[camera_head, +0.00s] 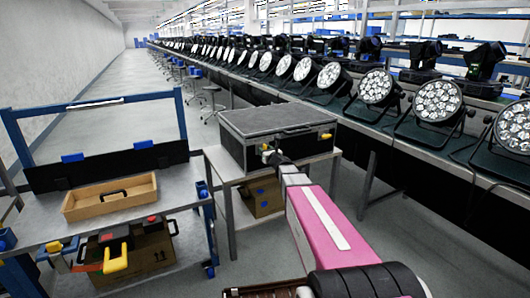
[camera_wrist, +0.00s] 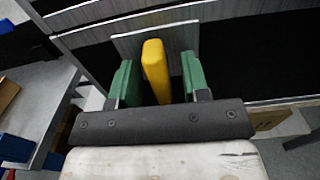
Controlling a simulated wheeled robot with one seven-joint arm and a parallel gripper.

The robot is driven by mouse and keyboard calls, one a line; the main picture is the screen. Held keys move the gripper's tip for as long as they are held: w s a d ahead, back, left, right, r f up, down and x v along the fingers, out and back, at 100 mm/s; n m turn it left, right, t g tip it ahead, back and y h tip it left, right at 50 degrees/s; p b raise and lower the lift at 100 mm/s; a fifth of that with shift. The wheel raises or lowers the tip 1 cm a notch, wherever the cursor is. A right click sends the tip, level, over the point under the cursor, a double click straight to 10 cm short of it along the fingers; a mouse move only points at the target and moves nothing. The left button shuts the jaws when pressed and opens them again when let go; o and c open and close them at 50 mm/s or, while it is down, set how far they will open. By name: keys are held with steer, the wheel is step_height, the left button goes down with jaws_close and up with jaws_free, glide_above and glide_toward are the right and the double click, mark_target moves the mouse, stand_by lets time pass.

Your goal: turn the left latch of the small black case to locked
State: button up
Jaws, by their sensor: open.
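The small black case (camera_head: 280,121) with silver edges lies closed on a grey table in the head view. Its left latch (camera_head: 265,149) is a yellow tab on the front face, partly hidden by my gripper (camera_head: 273,157). In the wrist view the yellow latch (camera_wrist: 156,70) stands between the two green fingers of my gripper (camera_wrist: 158,82), in front of a metal plate. The fingers are open, one on each side, with a narrow gap on both sides. A small yellowish right latch (camera_head: 326,136) shows on the same face.
A grey workbench (camera_head: 180,193) at left holds a wooden tray (camera_head: 108,197). A cardboard box (camera_head: 262,196) sits under the case's table. A long table with several par cans (camera_head: 376,87) runs along the right.

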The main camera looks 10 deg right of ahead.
steer(key=v, duration=1)
steer(key=shift+s, duration=0.3)
